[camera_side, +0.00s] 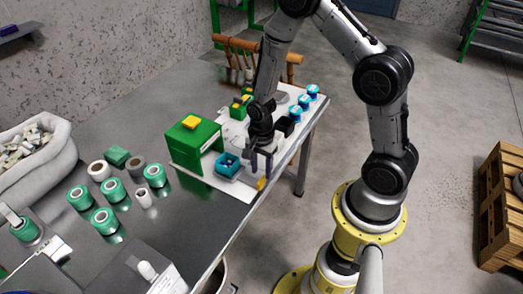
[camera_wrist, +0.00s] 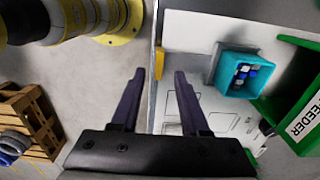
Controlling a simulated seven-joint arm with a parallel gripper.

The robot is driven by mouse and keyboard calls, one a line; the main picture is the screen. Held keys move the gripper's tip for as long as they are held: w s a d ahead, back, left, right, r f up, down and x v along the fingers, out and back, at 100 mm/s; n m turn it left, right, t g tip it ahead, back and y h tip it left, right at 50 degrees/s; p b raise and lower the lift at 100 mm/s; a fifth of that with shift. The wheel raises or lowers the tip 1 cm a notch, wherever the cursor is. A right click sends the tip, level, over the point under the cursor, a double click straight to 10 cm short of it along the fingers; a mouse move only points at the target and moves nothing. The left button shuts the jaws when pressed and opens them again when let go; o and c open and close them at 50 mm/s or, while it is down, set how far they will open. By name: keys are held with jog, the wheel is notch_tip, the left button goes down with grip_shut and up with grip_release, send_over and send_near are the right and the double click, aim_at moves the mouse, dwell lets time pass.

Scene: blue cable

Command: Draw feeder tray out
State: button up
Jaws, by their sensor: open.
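The feeder tray (camera_side: 228,164) is a small teal open box at the front of the green feeder housing (camera_side: 187,150), which has a yellow block on top. My gripper (camera_side: 261,172) is open, pointing down just right of the tray. In the wrist view my gripper's dark fingers (camera_wrist: 159,73) are spread apart and empty, left of the tray and not touching it.
A yellow piece (camera_side: 261,184) sits at the white board's edge, near the fingers. Green spools (camera_side: 104,221) stand at left. A second green housing (camera_side: 240,107) and blue-topped items (camera_side: 304,101) stand behind my gripper. The metal table (camera_side: 140,95) has free room at the back.

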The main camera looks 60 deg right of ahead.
notch_tip(320, 180, up, 10)
jog(key=shift+f, duration=0.15)
dwell(0.3)
jog(key=s+a+r+n+t, duration=0.2)
jog(key=r+n+t, duration=0.1)
jog(key=r, duration=0.6)
jog(key=s+a+r+n+t, duration=0.1)
jog(key=r+n+t, duration=0.1)
jog(key=r, duration=0.7)
jog(key=s+a+r+n, duration=0.1)
jog(key=s+r+n, duration=0.1)
jog(key=s+n, duration=1)
jog(key=shift+a+n+t, duration=0.25)
jog(key=shift+n+t, duration=0.05)
jog(key=shift+n, duration=0.2)
jog(key=shift+r, duration=0.1)
